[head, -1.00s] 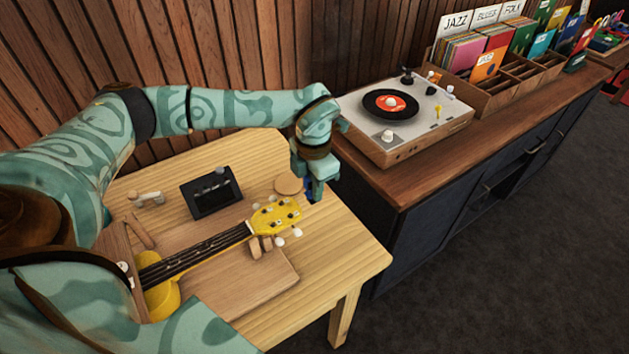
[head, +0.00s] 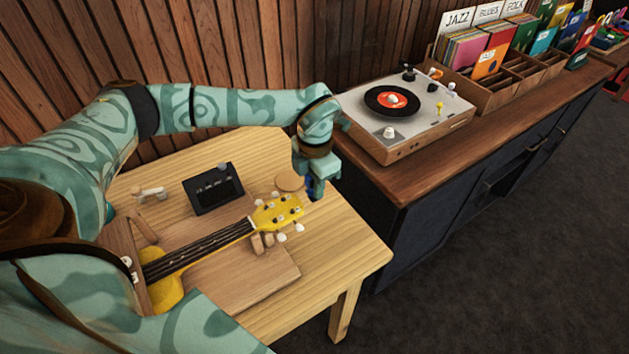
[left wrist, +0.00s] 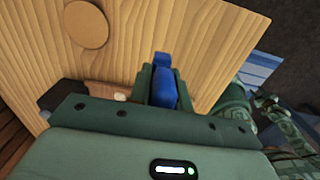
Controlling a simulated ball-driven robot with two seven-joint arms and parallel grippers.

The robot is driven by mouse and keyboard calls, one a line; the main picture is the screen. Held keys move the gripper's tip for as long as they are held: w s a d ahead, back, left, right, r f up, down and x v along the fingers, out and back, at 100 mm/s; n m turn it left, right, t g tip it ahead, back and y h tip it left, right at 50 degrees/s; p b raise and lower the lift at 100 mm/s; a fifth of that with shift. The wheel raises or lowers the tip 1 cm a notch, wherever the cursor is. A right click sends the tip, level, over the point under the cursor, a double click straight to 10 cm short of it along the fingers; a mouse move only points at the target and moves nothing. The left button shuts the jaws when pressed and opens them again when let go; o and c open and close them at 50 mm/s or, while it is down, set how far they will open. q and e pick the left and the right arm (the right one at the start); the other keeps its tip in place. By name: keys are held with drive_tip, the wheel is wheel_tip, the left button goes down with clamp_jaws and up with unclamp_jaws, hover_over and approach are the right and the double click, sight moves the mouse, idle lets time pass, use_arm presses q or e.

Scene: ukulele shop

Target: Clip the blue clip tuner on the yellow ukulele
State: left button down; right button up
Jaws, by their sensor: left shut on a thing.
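The yellow ukulele (head: 276,212) lies on a wooden cradle on the table, its yellow headstock with white pegs pointing right. My left gripper (head: 314,188) is just right of and beyond the headstock, above the table, apart from the ukulele. It is shut on the blue clip tuner (left wrist: 164,86), which sticks out between the fingers in the left wrist view. In the head view only a little blue shows under the gripper. My right gripper is not in view; a patterned sleeve of mine covers the ukulele's lower body.
The light wood table (head: 352,262) holds a black device (head: 213,189), a round wooden disc (head: 290,181) and a small white-ended item (head: 150,193). A dark cabinet with a turntable (head: 404,115) and record crates stands at the right. The table's front right corner is clear.

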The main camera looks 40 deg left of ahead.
sight(298, 201)
use_arm(q)
drive_tip(key=shift+p, duration=0.3)
idle(0.5)
idle(0.4)
drive_tip(key=shift+s+a+p, duration=0.2)
drive_tip(key=shift+s+p, duration=0.25)
drive_tip(key=shift+p, duration=0.1)
drive_tip(key=shift+s, duration=0.1)
drive_tip(key=shift+p, duration=0.3)
idle(0.6)
drive_tip(key=shift+s+a+p, duration=0.35)
drive_tip(key=shift+s+p, duration=0.4)
drive_tip(key=shift+p, duration=0.05)
drive_tip(key=shift+s+a+p, duration=0.3)
drive_tip(key=shift+s+p, duration=0.45)
drive_tip(key=shift+p, duration=0.05)
idle(1.6)
drive_tip(key=c, duration=1.2)
unclamp_jaws()
